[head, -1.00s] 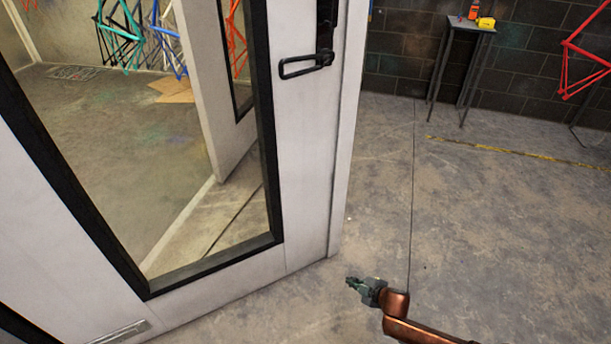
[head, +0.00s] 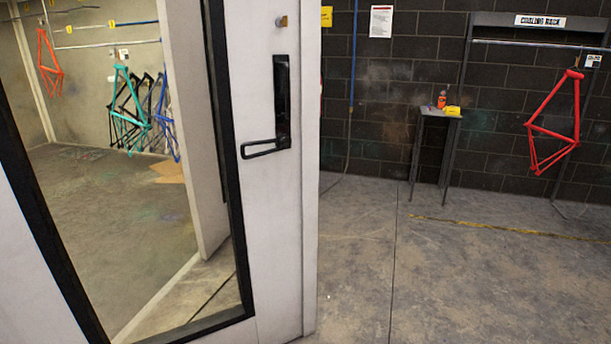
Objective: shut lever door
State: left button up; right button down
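The white door (head: 278,220) with a large black-framed window fills the left of the head view, close to me. Its black lever handle (head: 266,147) juts to the left from a tall black plate near the door's right edge. Through the window, a second white door leaf or panel (head: 194,130) shows at an angle. Whether the near door is latched cannot be told, as its frame is not clearly visible. Neither of my grippers is in view.
A small dark stand (head: 436,115) with an orange bottle and a yellow item stands by the brick wall. A red bike frame (head: 556,125) hangs from a rack at right. Several coloured frames hang beyond the window. The concrete floor (head: 450,285) right of the door is open.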

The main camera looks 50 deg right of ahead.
aim_at(265, 75)
jog(key=z, duration=0.55)
jog(key=i, duration=0.4)
jog(key=z, duration=0.75)
jog(key=i, duration=0.65)
jog(key=u, duration=0.1)
